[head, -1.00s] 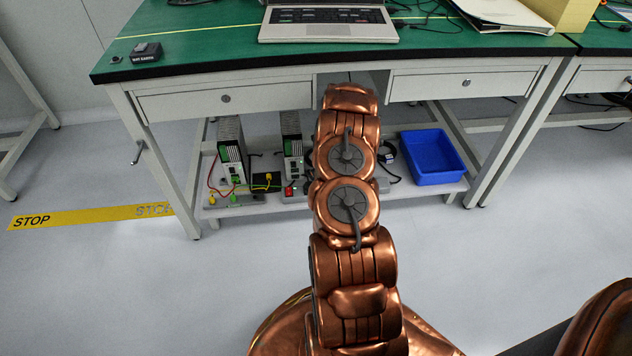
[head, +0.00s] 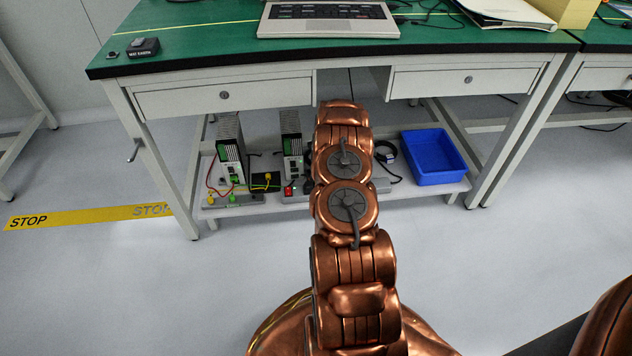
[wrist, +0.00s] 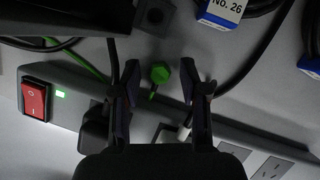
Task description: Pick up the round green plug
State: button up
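The round green plug (wrist: 160,74) shows in the wrist view with a green cable below it. It lies between the two spread fingers of my gripper (wrist: 160,80), with a visible gap on each side. The fingers are open and do not appear to touch it. How far the fingertips are from the plug in depth is unclear. In the head view my arm hides the gripper and the area around it. A small green item (head: 234,198) shows on the lower shelf at the left; I cannot tell if it is the same plug.
A power strip (wrist: 66,112) with a red switch (wrist: 34,101) and a black plug runs past the fingers. Cables and blue-white labels (wrist: 222,12) are close above. The desk (head: 190,52) overhangs the shelf. A blue bin (head: 432,157) stands at the right.

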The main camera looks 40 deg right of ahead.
jog(key=c, duration=0.7)
jog(key=shift+o, duration=0.2)
jog(key=shift+r, duration=0.15)
